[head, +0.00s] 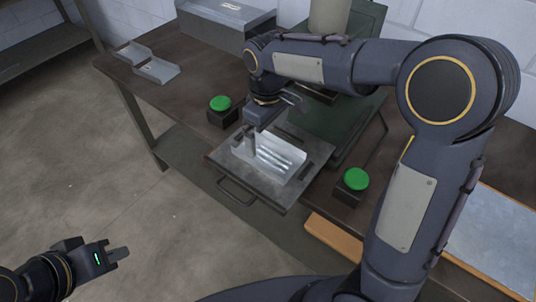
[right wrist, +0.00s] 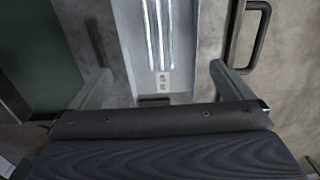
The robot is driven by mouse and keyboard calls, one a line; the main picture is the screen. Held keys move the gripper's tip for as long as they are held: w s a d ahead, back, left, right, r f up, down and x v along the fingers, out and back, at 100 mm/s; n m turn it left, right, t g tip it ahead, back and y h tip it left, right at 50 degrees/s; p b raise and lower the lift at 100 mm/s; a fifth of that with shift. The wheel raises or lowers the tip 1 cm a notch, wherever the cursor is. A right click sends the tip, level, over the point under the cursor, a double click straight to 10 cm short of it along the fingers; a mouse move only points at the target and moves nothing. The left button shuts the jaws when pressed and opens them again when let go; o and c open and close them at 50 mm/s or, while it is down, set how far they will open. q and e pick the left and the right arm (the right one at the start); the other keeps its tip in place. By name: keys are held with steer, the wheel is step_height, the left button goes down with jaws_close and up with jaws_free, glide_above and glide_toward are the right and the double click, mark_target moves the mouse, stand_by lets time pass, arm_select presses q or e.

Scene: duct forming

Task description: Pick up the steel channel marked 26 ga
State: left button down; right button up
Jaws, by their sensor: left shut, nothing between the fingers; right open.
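A shiny steel channel (head: 268,158) with raised ribs lies on the pulled-out metal tray (head: 223,157) of the green machine. In the right wrist view the channel (right wrist: 185,45) runs up the picture, with a small pale label (right wrist: 162,82) whose print is too small to read. My right gripper (head: 268,122) is above the tray, at the channel's back-left end. In its wrist view the open fingers (right wrist: 163,85) stand on either side of the channel, with nothing gripped. My left gripper (head: 118,254) is shut and empty, low over the floor at the left.
Two smaller channel pieces (head: 157,69) lie at the table's left end, near a grey metal box (head: 228,17). Green buttons stand left (head: 220,103) and right (head: 356,179) of the tray. The tray has a front handle (head: 235,192). My right arm hides part of the machine (head: 320,130).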

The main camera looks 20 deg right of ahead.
mark_target(268, 156)
step_height(268, 156, down, 6)
steer(key=shift+s+d+r, duration=0.1)
steer(key=shift+r, duration=0.05)
steer(key=shift+r, duration=0.1)
steer(key=c, duration=0.8)
